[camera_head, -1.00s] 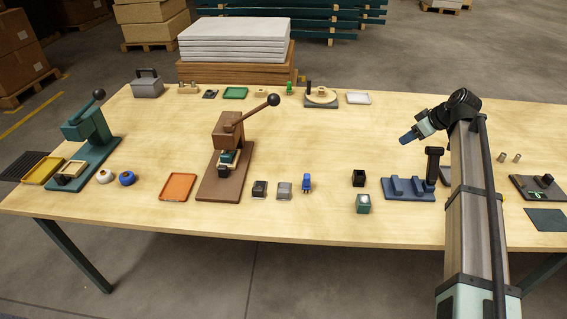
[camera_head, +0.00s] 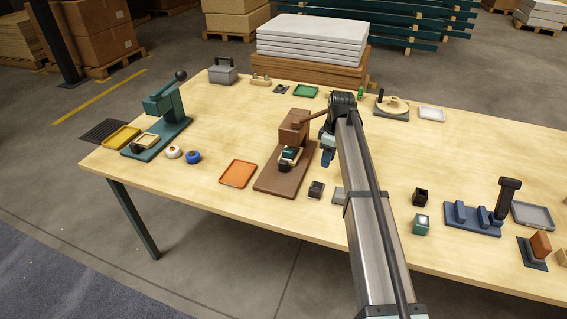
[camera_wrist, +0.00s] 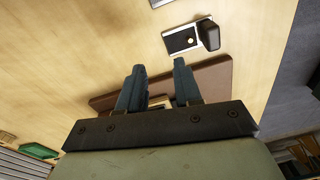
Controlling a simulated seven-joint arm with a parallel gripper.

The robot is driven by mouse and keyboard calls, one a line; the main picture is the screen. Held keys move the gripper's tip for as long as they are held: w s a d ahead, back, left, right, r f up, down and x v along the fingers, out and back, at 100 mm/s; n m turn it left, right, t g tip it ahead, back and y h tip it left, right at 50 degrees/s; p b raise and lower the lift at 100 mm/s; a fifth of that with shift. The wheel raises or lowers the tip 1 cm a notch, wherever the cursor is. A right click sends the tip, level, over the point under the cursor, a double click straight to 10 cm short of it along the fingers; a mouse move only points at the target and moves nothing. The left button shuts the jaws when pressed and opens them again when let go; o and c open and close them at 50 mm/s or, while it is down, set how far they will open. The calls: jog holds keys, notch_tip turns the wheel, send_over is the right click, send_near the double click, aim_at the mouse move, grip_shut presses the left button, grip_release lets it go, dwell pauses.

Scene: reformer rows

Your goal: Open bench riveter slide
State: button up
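A brown bench press (camera_head: 290,128) with a lever stands upright on a brown base plate (camera_head: 270,181); a dark and cream slide part (camera_head: 288,156) sits low at its front. A teal press (camera_head: 165,103) with a black-knobbed lever stands farther left. The frames do not label which is the riveter. My gripper (camera_head: 327,157) is just right of the brown press, above the table. In the wrist view my gripper (camera_wrist: 158,88) has two fingers apart with nothing held, over the brown base (camera_wrist: 215,80). The slide is partly hidden behind the fingers there.
An orange tray (camera_head: 238,174) lies left of the brown base. A blue stand (camera_head: 472,219) and small blocks are on the right.

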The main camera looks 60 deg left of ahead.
notch_tip(320, 180, up, 8)
jog(key=f+n, duration=0.1)
jog(key=n, duration=0.1)
send_over(283, 162)
jog(key=shift+t, duration=0.4)
notch_tip(283, 162, down, 13)
jog(key=shift+f, duration=0.1)
jog(key=shift+a, duration=0.1)
grip_shut()
